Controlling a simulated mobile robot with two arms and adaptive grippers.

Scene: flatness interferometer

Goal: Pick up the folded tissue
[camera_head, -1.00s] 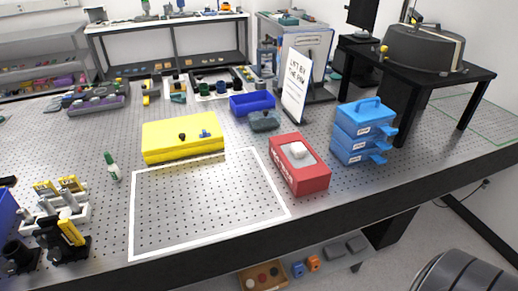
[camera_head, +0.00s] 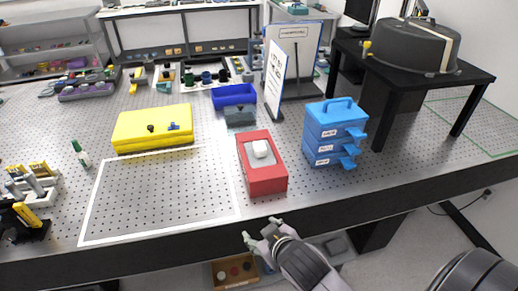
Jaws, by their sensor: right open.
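The folded tissue (camera_head: 260,148) is a small white piece on the top of a red box (camera_head: 266,181). The box stands near the front edge of the perforated table, right of a white outlined rectangle. My right gripper (camera_head: 262,234) is in front of the table edge, below and nearer than the red box. It is open and empty, apart from the box and tissue. My left gripper is not in view.
A blue drawer stack (camera_head: 333,132) stands right of the red box. A white sign (camera_head: 275,80) and a blue bin (camera_head: 234,95) are behind it. A yellow case (camera_head: 153,128) lies at left. The outlined area (camera_head: 160,195) is clear.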

